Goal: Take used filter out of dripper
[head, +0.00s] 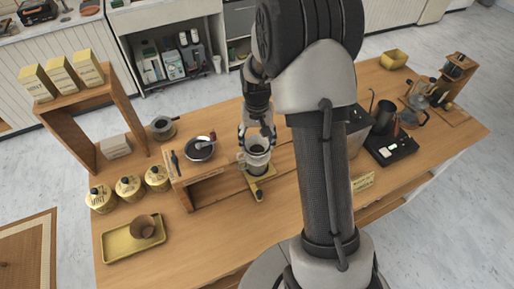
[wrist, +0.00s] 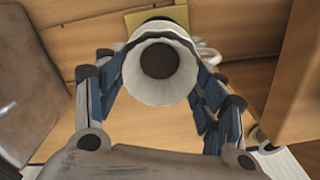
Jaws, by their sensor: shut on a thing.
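The used filter (wrist: 140,82) is a white, pleated paper cone with dark brown grounds in its middle. In the wrist view it sits between the fingers of my gripper (wrist: 160,85), which is shut on its sides. In the head view, my gripper (head: 257,137) points down over the dripper (head: 258,158), which stands on a yellow-based stand (head: 260,187) near the table's middle. The dripper is mostly hidden by the filter in the wrist view. I cannot tell whether the filter's lower end is still inside it.
A wooden box shelf (head: 205,190) stands just left of the stand, with a dark bowl (head: 200,148) on top. A yellow tray (head: 118,246) holding a brown cup (head: 143,227) lies at the front left, by several yellow canisters (head: 130,187). A black scale (head: 392,148) is right of my arm.

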